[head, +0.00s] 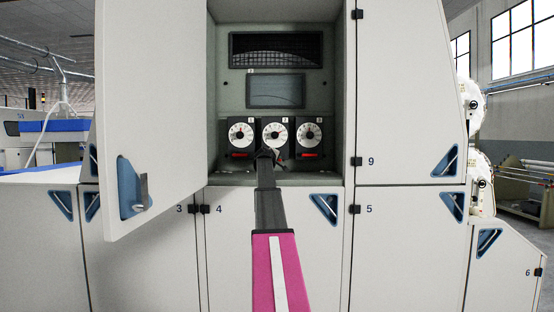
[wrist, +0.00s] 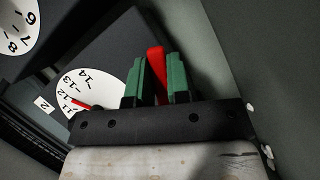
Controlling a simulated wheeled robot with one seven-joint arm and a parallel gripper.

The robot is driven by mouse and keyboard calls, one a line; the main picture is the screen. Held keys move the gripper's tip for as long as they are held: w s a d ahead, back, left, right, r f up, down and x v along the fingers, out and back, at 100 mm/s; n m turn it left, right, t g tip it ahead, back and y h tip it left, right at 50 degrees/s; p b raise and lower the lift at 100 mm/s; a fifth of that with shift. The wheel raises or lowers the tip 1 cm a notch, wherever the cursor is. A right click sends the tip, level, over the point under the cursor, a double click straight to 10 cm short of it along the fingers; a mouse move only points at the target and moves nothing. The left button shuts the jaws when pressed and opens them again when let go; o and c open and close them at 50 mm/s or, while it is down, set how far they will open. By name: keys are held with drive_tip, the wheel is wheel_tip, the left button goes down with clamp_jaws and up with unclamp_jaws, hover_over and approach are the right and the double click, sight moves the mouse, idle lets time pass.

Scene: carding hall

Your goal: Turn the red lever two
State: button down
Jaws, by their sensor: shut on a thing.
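Three white dials sit in a row in the open cabinet bay in the head view. The middle dial (head: 275,131) is right above my gripper (head: 268,157), which covers what is under it. In the wrist view, a plate marked 2 (wrist: 43,104) is beside a white dial (wrist: 88,92) with a red needle. My gripper (wrist: 156,84) has its green fingers closed on the upright red lever (wrist: 157,62), whose top sticks out between them. The lever's base is hidden behind the gripper body.
Red levers show under the left dial (head: 240,155) and right dial (head: 312,155), close on both sides of my gripper. A large cabinet door (head: 150,90) stands open on the left. The bay's side wall (head: 338,90) bounds the right.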

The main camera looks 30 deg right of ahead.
drive_tip(key=shift+w+a+f+m+y, duration=0.2)
drive_tip(key=shift+f+m+y, duration=0.3)
drive_tip(key=shift+m, duration=0.6)
drive_tip(key=c, duration=1.1)
unclamp_jaws()
drive_tip(key=shift+s+a, duration=0.1)
drive_tip(key=shift+a, duration=0.05)
drive_tip(key=v, duration=1)
drive_tip(key=shift+s+a+r, duration=0.15)
drive_tip(key=shift+s+a, duration=0.05)
